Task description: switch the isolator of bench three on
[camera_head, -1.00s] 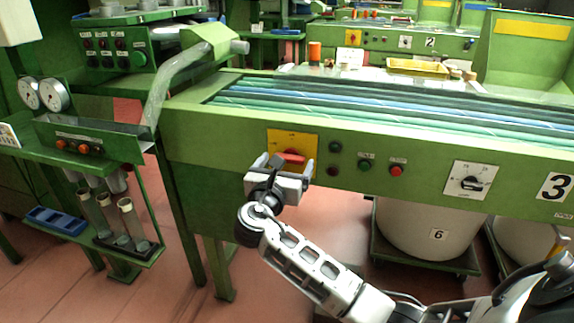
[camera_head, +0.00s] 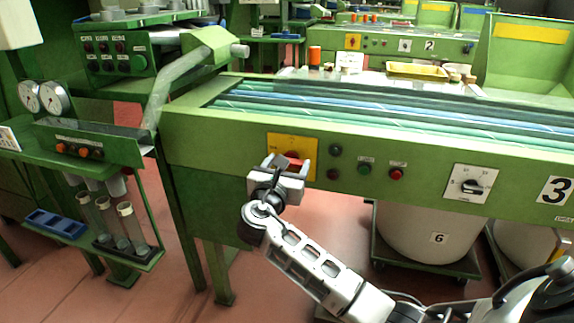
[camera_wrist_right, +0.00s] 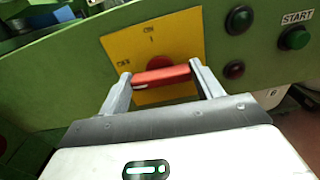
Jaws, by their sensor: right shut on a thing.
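The isolator of bench three is a yellow plate (camera_head: 290,142) with a red handle (camera_head: 293,157) on the bench's green front panel, left of the lamps and buttons. In the right wrist view the plate (camera_wrist_right: 180,35) has ON marked at the top and OFF at the left. The red handle (camera_wrist_right: 161,76) lies nearly level there, pointing to OFF. My right gripper (camera_head: 287,163) is shut on the handle, a finger at each end; it also shows in the right wrist view (camera_wrist_right: 160,78). My left gripper is not in view.
A dark lamp (camera_head: 335,149), a green button (camera_head: 365,168) and a red button (camera_head: 397,174) sit right of the isolator. Farther right are a white rotary dial (camera_head: 455,186) and the number 3 plate (camera_head: 555,190). A gauge stand (camera_head: 75,130) is at the left.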

